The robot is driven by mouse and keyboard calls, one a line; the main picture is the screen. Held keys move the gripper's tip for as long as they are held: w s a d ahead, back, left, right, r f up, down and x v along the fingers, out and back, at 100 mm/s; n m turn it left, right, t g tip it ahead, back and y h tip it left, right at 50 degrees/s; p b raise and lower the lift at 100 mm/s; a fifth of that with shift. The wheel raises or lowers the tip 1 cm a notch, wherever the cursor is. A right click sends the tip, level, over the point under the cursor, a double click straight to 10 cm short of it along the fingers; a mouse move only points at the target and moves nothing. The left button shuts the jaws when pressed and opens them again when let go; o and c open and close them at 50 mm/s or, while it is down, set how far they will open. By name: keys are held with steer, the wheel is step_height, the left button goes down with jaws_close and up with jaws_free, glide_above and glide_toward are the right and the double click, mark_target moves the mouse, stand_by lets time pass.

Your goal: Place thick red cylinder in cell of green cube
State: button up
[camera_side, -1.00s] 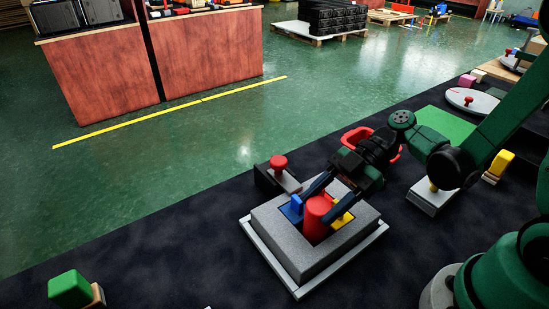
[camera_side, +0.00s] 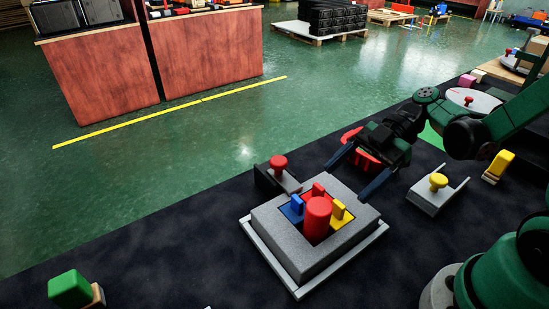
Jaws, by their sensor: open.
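The thick red cylinder (camera_side: 317,222) stands upright in the near part of the recess in a grey square fixture (camera_side: 275,238); the floor under it is hidden. A blue piece (camera_side: 297,205), a thin red piece (camera_side: 318,190) and a yellow piece (camera_side: 338,210) sit around it in the same recess. The green cube (camera_side: 70,288) is outside the fixture, on a small wooden block at the lower left. My gripper (camera_side: 347,184) is open and empty, behind and above the fixture, its fingers spread and clear of the cylinder.
A red container (camera_side: 352,135) is partly hidden behind my gripper. A yellow-knobbed grey slide (camera_side: 437,188) and a yellow block (camera_side: 502,161) are at right. The dark mat left of the fixture is mostly clear.

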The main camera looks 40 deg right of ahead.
steer(key=shift+d+r+m, duration=0.3)
steer(key=shift+d+m, duration=0.1)
steer(key=shift+d, duration=0.15)
steer(key=shift+w+a+m+t+h, duration=0.15)
steer(key=shift+m+t+h, duration=0.15)
steer(key=shift+m+h, duration=0.6)
steer(key=m, duration=0.1)
steer(key=m+h, duration=0.1)
steer(key=shift+w+a+f+m+h, duration=0.2)
steer(key=shift+f+m+h, duration=0.1)
steer(key=shift+m, duration=0.1)
steer(key=m+t+h, duration=0.1)
steer(key=m+h, duration=0.1)
steer(key=m, duration=0.1)
steer(key=shift+w+d+f, duration=0.1)
steer(key=shift+d, duration=0.05)
steer(key=m+h, duration=0.1)
steer(key=m+t+h, duration=0.1)
steer(key=m, duration=0.1)
steer(key=shift+w+d, duration=0.15)
steer(key=shift+d, duration=0.2)
steer(key=shift+w+d+r+m+t+h, duration=0.25)
steer(key=shift+r+m+t+h, duration=0.25)
steer(key=shift+m+t+h, duration=0.4)
steer(key=shift+w+d+r+m+t+h, duration=0.15)
steer(key=shift+d+r+m+t+h, duration=0.35)
steer(key=shift+m, duration=0.6)
steer(key=shift+w+d+r+m+t+h, duration=0.2)
steer(key=shift+r+m+t+h, duration=0.4)
steer(key=shift+m+h, duration=0.4)
